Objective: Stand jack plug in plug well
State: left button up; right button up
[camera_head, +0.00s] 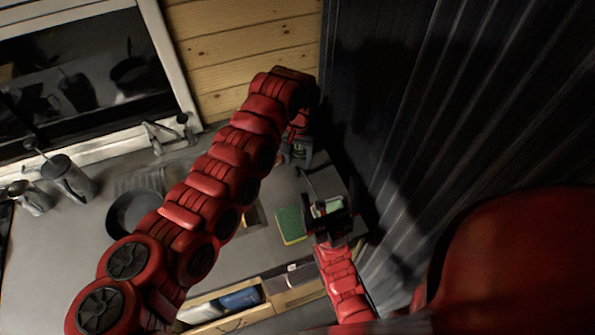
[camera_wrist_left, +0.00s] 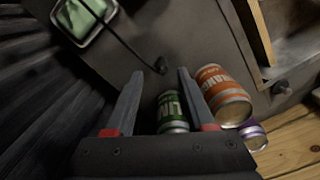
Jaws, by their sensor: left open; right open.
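The dark plug end (camera_wrist_left: 160,67), which I take for the jack plug, is on a thin black cable. The cable runs from a green item (camera_wrist_left: 86,20) in a pale tray. In the left wrist view, the plug appears between the fingertips of my open left gripper (camera_wrist_left: 160,76), with nothing gripped. In the head view this gripper (camera_head: 298,140) is at the counter's back right, partly hidden by its own arm. My right gripper (camera_head: 331,222) is open in front of the tray; whether it touches anything is unclear. I cannot make out the plug well.
A green can (camera_wrist_left: 172,112), an orange can (camera_wrist_left: 222,95) and a purple can (camera_wrist_left: 253,137) stand close by my left fingers. A green-yellow sponge (camera_head: 291,225) lies left of my right gripper. A dark corrugated wall (camera_head: 450,110) bounds the right side. An open drawer (camera_head: 283,300) juts out in front.

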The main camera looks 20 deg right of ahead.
aim_at(297, 167)
pick_arm(q)
jog(key=f, duration=0.3)
jog(key=f+b, duration=0.1)
jog(key=f, duration=0.1)
jog(key=shift+w, duration=0.3)
grip_shut()
